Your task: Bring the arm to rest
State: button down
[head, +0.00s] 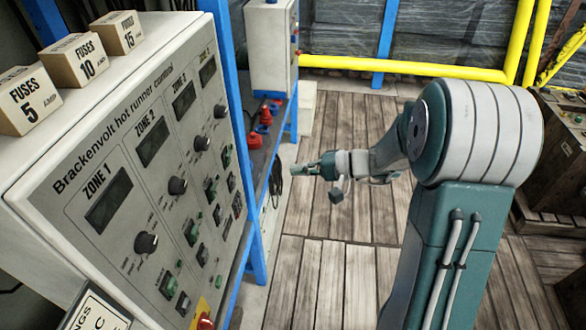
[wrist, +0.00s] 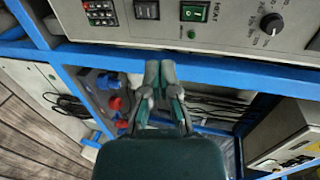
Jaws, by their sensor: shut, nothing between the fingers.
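My gripper (head: 302,169) is at the end of my teal and grey arm in the head view, reaching left towards the blue-framed bench. It is shut and empty, in the air to the right of the control cabinet (head: 150,160). In the wrist view my gripper (wrist: 160,72) shows with its fingers together, pointing at the lower edge of a grey panel (wrist: 235,30). The fingers overlap the blue rail (wrist: 230,65) in that picture; whether they touch it I cannot tell.
Three fuse boxes (head: 78,62) stand on the cabinet. Red and blue fittings (head: 263,125) lie on the bench beyond. A yellow rail (head: 420,69) runs along the back. A wooden crate (head: 560,150) stands at the right. The plank floor (head: 330,265) between is clear.

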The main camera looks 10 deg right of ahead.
jog(key=shift+a, duration=0.15)
jog(key=s+a+r+n+g+h, duration=0.2)
jog(key=s+r+h, duration=0.15)
jog(key=s, duration=0.35)
jog(key=s+a+r+n+g+h, duration=0.15)
jog(key=s+h, duration=0.25)
jog(key=s, duration=0.4)
jog(key=s+d+r+t+h, duration=0.4)
jog(key=s+d+h, duration=0.2)
jog(key=s, duration=0.2)
jog(key=shift+d+r+h, duration=0.15)
jog(key=shift+d+h, duration=0.2)
jog(key=shift+a+n, duration=0.1)
jog(key=shift+n, duration=0.15)
